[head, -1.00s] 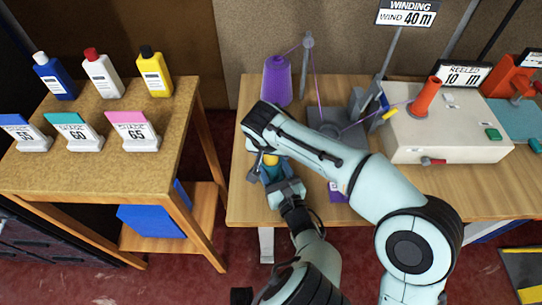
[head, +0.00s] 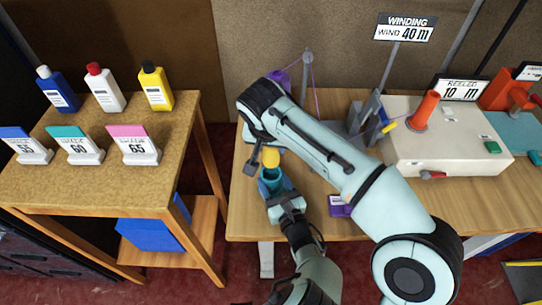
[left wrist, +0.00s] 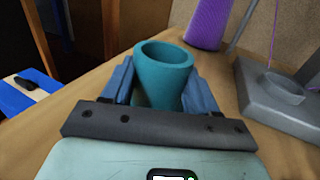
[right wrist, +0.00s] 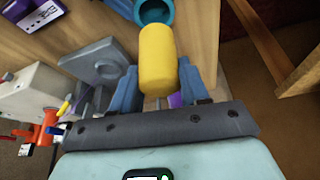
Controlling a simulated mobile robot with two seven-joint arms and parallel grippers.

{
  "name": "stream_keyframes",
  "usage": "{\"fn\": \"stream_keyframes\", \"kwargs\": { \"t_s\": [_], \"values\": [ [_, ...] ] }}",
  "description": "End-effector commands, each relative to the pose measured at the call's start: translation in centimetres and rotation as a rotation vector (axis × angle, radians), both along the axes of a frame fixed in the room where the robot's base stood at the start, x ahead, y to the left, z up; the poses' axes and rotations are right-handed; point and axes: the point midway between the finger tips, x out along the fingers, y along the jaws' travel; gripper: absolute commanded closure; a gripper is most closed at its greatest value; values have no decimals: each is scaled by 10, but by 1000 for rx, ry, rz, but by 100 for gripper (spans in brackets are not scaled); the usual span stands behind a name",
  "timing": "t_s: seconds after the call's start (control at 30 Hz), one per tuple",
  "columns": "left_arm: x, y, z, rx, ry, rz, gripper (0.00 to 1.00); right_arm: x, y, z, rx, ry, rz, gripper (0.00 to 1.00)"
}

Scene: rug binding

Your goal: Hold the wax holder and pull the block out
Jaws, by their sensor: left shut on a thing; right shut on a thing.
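The teal wax holder (head: 271,184) is a round open cup, upright at the table's left edge. My left gripper (head: 277,190) is shut around it. In the left wrist view the holder (left wrist: 164,68) stands between both fingers and its opening looks empty. The yellow wax block (head: 271,157) is above the holder, out of its mouth. My right gripper (right wrist: 160,92) is shut on the block's thin stem; in the right wrist view the block (right wrist: 158,58) sits between the fingers, clear of the holder (right wrist: 155,10). My right arm hides part of the table.
A purple thread cone (left wrist: 208,22) and a grey stand (left wrist: 275,95) are behind the holder. The winding machine (head: 445,140) stands to the right. A purple-labelled box (head: 340,206) lies near the front edge. The side table (head: 95,180) holds bottles and numbered cards.

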Motion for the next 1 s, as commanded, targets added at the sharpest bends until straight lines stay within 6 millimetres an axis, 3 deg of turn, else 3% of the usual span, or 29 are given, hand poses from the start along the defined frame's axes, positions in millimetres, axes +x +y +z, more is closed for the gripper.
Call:
{"fn": "stream_keyframes", "kwargs": {
  "t_s": [0.13,0.43,0.47,0.53,0.57,0.87,1.0],
  "values": [
    [0,0,0,0,1,0,76,0,1,16,1,0,-1,87],
    [0,0,0,0,1,0,76,0,0,19,0,1,1,87],
    [0,0,0,0,1,0,38,0,0,19,0,1,1,87],
    [0,0,0,0,1,0,15,0,0,19,0,1,1,87],
    [0,0,0,0,1,0,12,0,0,19,0,1,1,87],
    [-2,-1,0,0,0,-1,12,0,0,19,0,0,0,87],
    [-16,-8,0,-2,1,-2,12,0,0,19,0,0,0,87]
  ]
}}
